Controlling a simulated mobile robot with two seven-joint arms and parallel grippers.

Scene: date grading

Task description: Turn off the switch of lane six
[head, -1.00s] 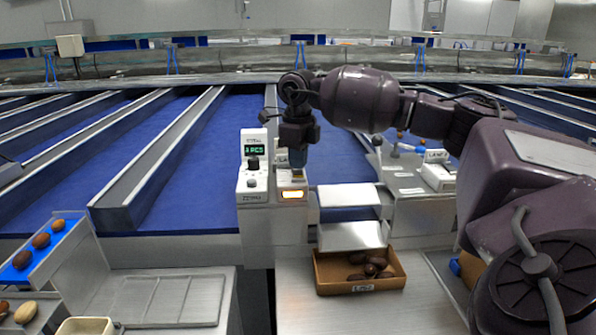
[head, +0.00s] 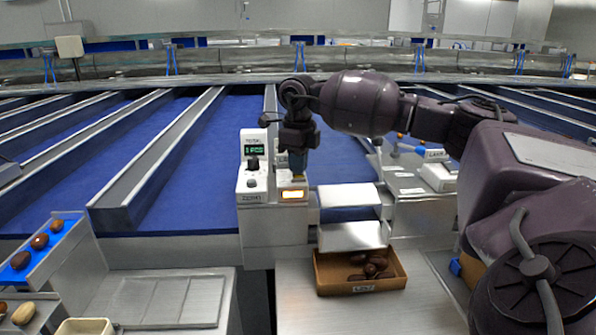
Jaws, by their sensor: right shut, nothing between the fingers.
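A white control box (head: 253,182) stands at the centre, with a green-lit display and dark knobs. Beside its knobs is a lit orange-white rocker switch (head: 293,195) on the lower front. My right gripper (head: 298,174) points down just above this lit switch, shut and empty. Its fingertips are close over the top of the box; I cannot tell whether they touch it. The lane number on this box is too small to read. My left gripper is not in view.
A cardboard box (head: 361,288) of dates sits below a metal chute (head: 350,236). Another lane box (head: 437,177) stands to the right. Blue belts with metal dividers (head: 165,155) run behind. A blue tray (head: 40,245) with dates is at the left.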

